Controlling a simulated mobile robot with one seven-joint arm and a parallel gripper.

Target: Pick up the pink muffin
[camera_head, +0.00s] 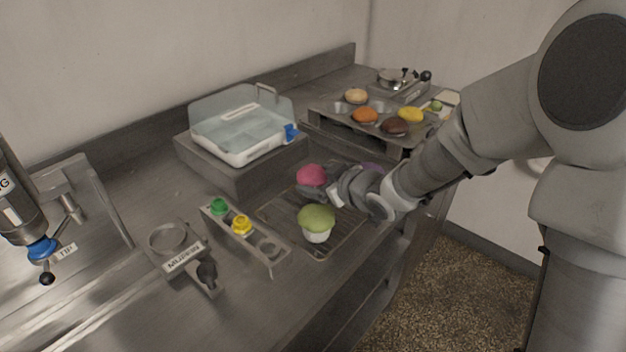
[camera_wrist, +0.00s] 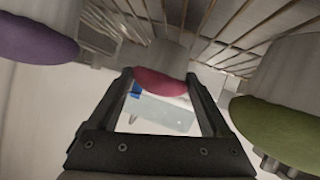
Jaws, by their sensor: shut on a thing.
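The pink muffin (camera_head: 311,175) is at the back of the wire rack on the counter. In the wrist view the pink muffin (camera_wrist: 160,82) sits between the two fingers of my gripper (camera_wrist: 160,77), its pink top toward the camera. My gripper (camera_head: 335,192) reaches it from the right in the head view and is shut on it. The arm partly covers the muffin's lower part there. I cannot tell whether its base still touches the rack.
On the wire rack (camera_head: 345,240), a green muffin (camera_head: 317,219) stands in front, and a purple one (camera_head: 372,168) is behind my gripper. The wrist view shows the purple (camera_wrist: 38,40) and green (camera_wrist: 285,130) muffins at either side. A clear-lidded box (camera_head: 238,140) and a muffin tin (camera_head: 340,112) stand behind.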

